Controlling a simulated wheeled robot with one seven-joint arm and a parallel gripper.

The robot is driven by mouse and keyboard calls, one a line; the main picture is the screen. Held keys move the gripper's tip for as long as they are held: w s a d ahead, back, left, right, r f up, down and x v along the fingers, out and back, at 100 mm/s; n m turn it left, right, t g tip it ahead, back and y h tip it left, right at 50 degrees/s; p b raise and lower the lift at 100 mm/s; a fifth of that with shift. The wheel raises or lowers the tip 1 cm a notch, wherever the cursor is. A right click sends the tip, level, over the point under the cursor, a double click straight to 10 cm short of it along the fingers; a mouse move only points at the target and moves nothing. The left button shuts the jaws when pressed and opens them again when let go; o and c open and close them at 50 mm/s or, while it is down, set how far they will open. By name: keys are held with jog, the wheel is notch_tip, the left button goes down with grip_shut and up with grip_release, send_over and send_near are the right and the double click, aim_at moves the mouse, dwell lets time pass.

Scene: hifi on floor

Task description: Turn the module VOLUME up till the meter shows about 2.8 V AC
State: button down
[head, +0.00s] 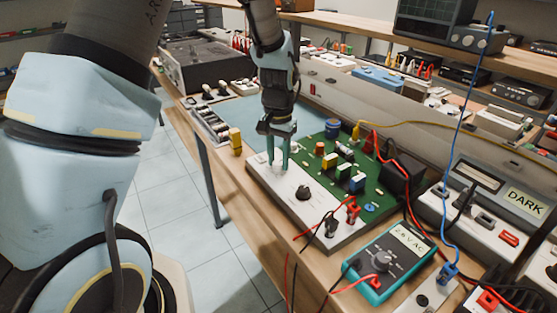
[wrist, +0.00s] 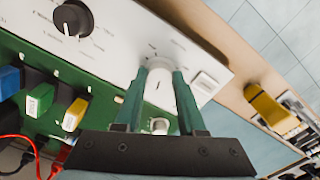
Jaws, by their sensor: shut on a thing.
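The module is a green circuit board with a white front panel (head: 265,183) on the bench. My gripper (head: 278,165) points down at the panel's far left end. In the wrist view my gripper (wrist: 158,85) is shut on a small white knob (wrist: 160,90), one finger on each side. The knob's label is too small to read. A larger black knob (head: 303,193) with a scale sits further along the panel; it also shows in the wrist view (wrist: 72,18). The teal meter (head: 378,288) stands to the right, its display (head: 409,238) appearing to read 2.6 V AC.
Red and black leads (head: 352,209) plug into the panel's near end. A blue cable (head: 470,130) and a yellow wire (head: 430,122) cross the bench's right side. A yellow part (head: 236,141) stands left of the module. A grey instrument marked DARK (head: 525,201) is at right.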

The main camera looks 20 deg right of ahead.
aim_at(278, 163)
jog(key=shift+m, duration=0.9)
jog(key=c, duration=0.5)
grip_release()
notch_tip(278, 163, up, 11)
jog(key=b, duration=0.2)
jog(key=shift+f, duration=0.1)
